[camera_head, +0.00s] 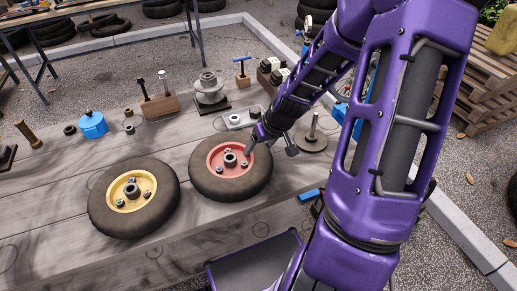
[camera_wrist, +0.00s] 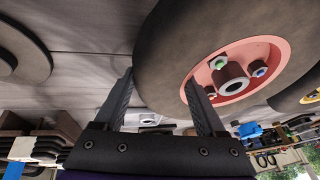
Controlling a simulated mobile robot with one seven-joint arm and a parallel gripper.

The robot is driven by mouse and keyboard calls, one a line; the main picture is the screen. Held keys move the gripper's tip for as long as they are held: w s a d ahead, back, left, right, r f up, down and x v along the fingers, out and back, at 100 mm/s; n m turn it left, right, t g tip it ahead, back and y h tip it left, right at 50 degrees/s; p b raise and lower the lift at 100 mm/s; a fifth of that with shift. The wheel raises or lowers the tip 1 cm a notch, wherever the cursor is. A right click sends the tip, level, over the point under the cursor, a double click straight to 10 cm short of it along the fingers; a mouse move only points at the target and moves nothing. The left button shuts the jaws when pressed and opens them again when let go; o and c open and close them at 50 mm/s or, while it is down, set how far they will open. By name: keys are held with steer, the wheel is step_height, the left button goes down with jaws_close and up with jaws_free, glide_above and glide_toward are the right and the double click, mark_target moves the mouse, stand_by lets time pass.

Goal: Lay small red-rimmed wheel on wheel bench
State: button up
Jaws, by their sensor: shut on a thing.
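The small red-rimmed wheel (camera_head: 216,186) has a dark tyre and a red hub with a central nut and several smaller nuts. It appears flat over the grey wooden bench (camera_head: 50,207); I cannot tell whether it touches the top. My gripper (camera_head: 249,149) is at its upper right edge in the head view. In the wrist view, the fingers of my gripper (camera_wrist: 158,78) are on either side of the tyre wall of the red-rimmed wheel (camera_wrist: 170,45), shut on it, one finger inside by the rim. The underside of the tyre is hidden.
A yellow-rimmed wheel (camera_head: 104,212) lies close left of the red one. Behind are a blue pot (camera_head: 93,125), a grey stepped hub (camera_head: 210,90) and upright tools on wood blocks (camera_head: 160,105). A disc with a post (camera_head: 311,141) is at right. The bench front is mostly clear.

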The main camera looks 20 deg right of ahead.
steer(key=o, duration=1.5)
steer(key=shift+r, duration=0.1)
steer(key=p+v, duration=0.4)
steer(key=v, duration=0.8)
